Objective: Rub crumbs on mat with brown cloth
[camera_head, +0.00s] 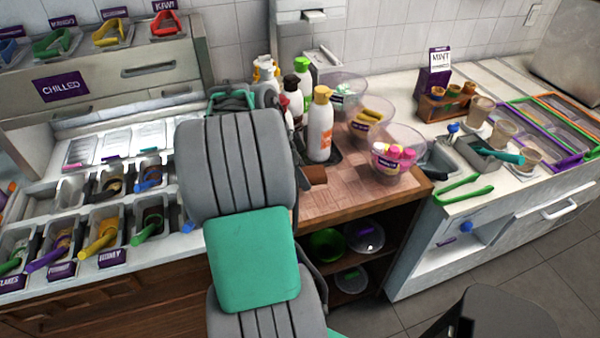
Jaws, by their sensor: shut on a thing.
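My arm fills the middle of the head view and hides my gripper and whatever is in it. A small brown piece (315,175) sticks out from behind the arm's right side, over the counter. It may be part of the brown cloth, but I cannot tell. A pale pinkish, checkered surface (345,191) that looks like the mat lies on the wooden counter right of the arm. Its left part is hidden by the arm. I cannot make out crumbs on it.
Squeeze bottles (320,125) and clear tubs, one with pink and white items (393,158), stand behind the mat. Topping bins with scoops (105,235) lie left. Green tongs (464,194) and cups (480,110) are on the right counter. Open shelves (350,295) are below.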

